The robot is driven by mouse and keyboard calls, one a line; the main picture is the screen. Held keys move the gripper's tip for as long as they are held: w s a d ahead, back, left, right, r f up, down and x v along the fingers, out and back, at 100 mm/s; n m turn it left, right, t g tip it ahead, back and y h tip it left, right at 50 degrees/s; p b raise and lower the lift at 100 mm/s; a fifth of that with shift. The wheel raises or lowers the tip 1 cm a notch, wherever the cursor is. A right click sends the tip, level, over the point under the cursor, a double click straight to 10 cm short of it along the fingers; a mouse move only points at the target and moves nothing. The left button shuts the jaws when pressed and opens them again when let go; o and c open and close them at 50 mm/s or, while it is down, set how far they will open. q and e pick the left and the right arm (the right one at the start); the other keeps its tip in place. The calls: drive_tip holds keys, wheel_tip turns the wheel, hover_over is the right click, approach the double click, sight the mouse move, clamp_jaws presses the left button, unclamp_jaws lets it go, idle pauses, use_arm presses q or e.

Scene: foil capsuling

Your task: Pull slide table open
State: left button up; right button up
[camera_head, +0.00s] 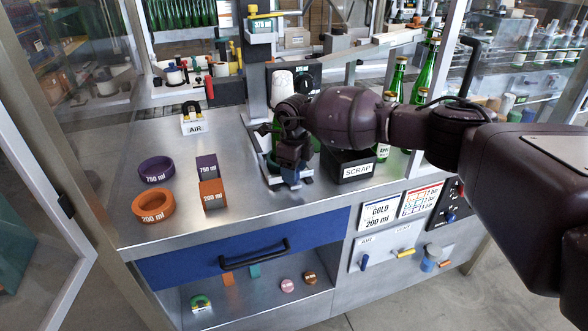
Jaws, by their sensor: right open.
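A light metal plate (303,181), which looks like the slide table, lies at the worktop under the gripper. A small blue part (291,177) shows right at the fingertips; I cannot tell whether they touch it. The gripper and wrist hide most of the plate and part of a green bottle behind. My left gripper is not in view.
A black SCRAP box (355,172) stands right of the gripper, with green bottles (398,80) behind. Purple (156,169) and orange (153,206) rings and blocks (212,195) sit at left. A blue drawer front (200,262) with black handle is below. The front middle worktop is clear.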

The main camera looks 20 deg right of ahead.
wheel_tip(320, 180, up, 8)
drive_tip(key=p, duration=0.3)
drive_tip(key=shift+p, duration=0.35)
